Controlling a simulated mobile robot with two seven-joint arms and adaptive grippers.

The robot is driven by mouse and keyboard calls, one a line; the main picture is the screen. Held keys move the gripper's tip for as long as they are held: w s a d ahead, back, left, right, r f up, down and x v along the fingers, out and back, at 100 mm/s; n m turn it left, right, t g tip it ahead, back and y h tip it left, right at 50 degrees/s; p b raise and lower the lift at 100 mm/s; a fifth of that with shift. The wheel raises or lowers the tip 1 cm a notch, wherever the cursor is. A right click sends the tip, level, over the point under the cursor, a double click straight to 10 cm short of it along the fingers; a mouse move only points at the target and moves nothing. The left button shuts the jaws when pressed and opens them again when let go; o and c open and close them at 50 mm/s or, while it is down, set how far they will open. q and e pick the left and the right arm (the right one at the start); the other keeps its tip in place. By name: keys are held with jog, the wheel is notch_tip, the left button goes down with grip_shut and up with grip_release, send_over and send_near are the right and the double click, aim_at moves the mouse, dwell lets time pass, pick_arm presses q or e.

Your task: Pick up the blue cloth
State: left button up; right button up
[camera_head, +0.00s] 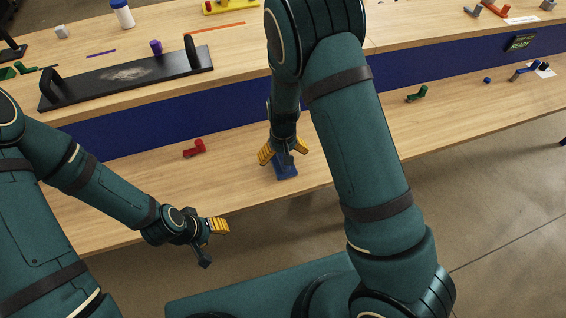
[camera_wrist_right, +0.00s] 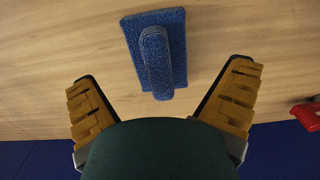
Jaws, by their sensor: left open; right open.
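The blue cloth (camera_head: 286,170) lies on the lower wooden shelf, near its front edge, partly covered by my right gripper in the head view. My right gripper (camera_head: 284,152) is open above the cloth. In the right wrist view its two yellow fingers (camera_wrist_right: 164,88) are spread, with the cloth beyond and between their tips, and nothing is held. My left gripper (camera_head: 212,244) is open and empty in front of the shelf, left of the cloth.
A red part (camera_head: 194,148) lies left of the cloth on the lower shelf (camera_head: 130,190). A green part (camera_head: 416,94) lies to the right. A black handled panel (camera_head: 130,76) and a white bottle (camera_head: 122,14) stand on the upper surface. A dark blue riser separates the levels.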

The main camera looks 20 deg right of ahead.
notch_tip(320, 180, down, 4)
jog(key=shift+w+d+f+b, duration=0.1)
jog(key=shift+w+f+b, duration=0.1)
jog(key=shift+b, duration=0.35)
jog(key=c, duration=1.2)
jog(key=shift+r, duration=0.1)
notch_tip(320, 180, up, 10)
jog(key=shift+f+p, duration=0.1)
jog(key=shift+p, duration=1.15)
